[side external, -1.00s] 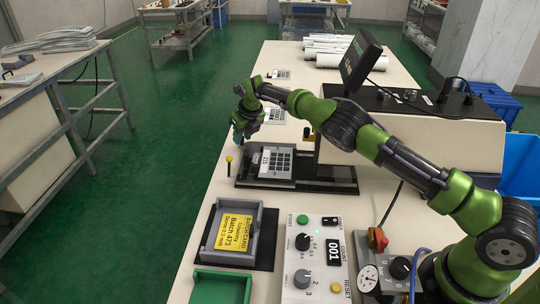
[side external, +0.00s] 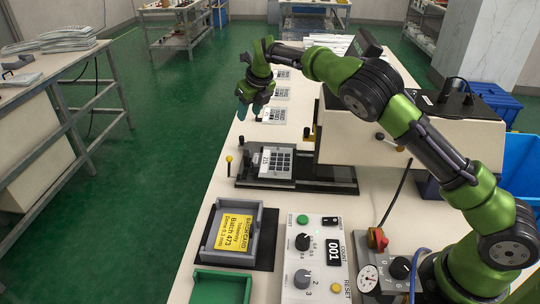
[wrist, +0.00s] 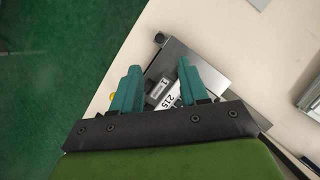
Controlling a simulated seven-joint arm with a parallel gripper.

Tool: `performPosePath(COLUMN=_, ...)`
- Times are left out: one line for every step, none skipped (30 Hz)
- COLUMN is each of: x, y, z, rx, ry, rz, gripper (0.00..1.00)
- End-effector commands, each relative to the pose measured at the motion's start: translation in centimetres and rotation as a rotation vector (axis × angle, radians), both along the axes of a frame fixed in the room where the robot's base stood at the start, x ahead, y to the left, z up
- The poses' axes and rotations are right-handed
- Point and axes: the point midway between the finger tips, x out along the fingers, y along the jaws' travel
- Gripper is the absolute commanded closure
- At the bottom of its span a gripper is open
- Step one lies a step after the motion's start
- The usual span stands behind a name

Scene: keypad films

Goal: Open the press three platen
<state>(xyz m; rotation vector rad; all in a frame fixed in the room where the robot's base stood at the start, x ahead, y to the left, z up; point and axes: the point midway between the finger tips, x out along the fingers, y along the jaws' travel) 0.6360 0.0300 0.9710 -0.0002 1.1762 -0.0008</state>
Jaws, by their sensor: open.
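My gripper (side external: 251,113) is open and empty. It is raised above the table's left edge, above and behind the keypad film (side external: 277,161). The film lies on a dark flat bed (side external: 315,179) in front of the beige press (side external: 410,140). In the wrist view, the teal fingers (wrist: 156,92) are spread apart. A metal plate (wrist: 205,62) and a white label reading 215 (wrist: 171,101) show between and beyond them. A black-knobbed post (side external: 241,142) stands by the bed's left end. I cannot tell which part is the platen.
A control box (side external: 313,255) with dials, buttons and a counter reading 001 stands in front. A grey tray (side external: 211,238) with a yellow batch card and a green tray (side external: 222,287) are at the front left.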

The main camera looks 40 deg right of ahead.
Motion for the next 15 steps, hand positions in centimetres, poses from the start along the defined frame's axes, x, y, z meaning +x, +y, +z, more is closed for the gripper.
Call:
performPosePath(x=-0.4, y=0.0, z=1.1, rx=0.000, ry=-0.003, rz=0.001, gripper=0.56)
performPosePath(x=-0.6, y=0.0, z=1.6, rx=0.000, ry=-0.003, rz=0.001, gripper=0.56)
performPosePath(x=-0.9, y=0.1, z=2.2, rx=0.001, ry=-0.002, rz=0.001, gripper=0.56)
performPosePath(x=-1.0, y=0.1, z=2.6, rx=0.000, ry=-0.002, rz=0.002, gripper=0.56)
performPosePath(x=-1.2, y=0.0, z=3.0, rx=-0.001, ry=-0.002, rz=0.003, gripper=0.56)
performPosePath(x=-1.4, y=0.0, z=3.4, rx=-0.002, ry=-0.002, rz=0.001, gripper=0.56)
performPosePath(x=-1.5, y=0.0, z=3.7, rx=-0.001, ry=-0.001, rz=0.001, gripper=0.56)
performPosePath(x=-1.6, y=0.0, z=3.9, rx=-0.001, ry=-0.001, rz=0.001, gripper=0.56)
performPosePath(x=-1.7, y=0.0, z=4.1, rx=-0.001, ry=0.000, rz=0.001, gripper=0.56)
performPosePath(x=-1.8, y=0.0, z=4.2, rx=-0.001, ry=0.000, rz=0.001, gripper=0.56)
performPosePath(x=-1.8, y=-0.1, z=4.3, rx=-0.002, ry=0.000, rz=0.000, gripper=0.56)
performPosePath(x=-1.8, y=-0.1, z=4.4, rx=-0.002, ry=0.000, rz=0.000, gripper=0.56)
performPosePath(x=-1.9, y=-0.1, z=4.4, rx=-0.002, ry=0.000, rz=0.000, gripper=0.56)
performPosePath(x=-1.9, y=-0.1, z=4.4, rx=-0.002, ry=0.000, rz=0.000, gripper=0.56)
performPosePath(x=-1.9, y=-0.1, z=4.4, rx=-0.002, ry=0.000, rz=0.000, gripper=0.56)
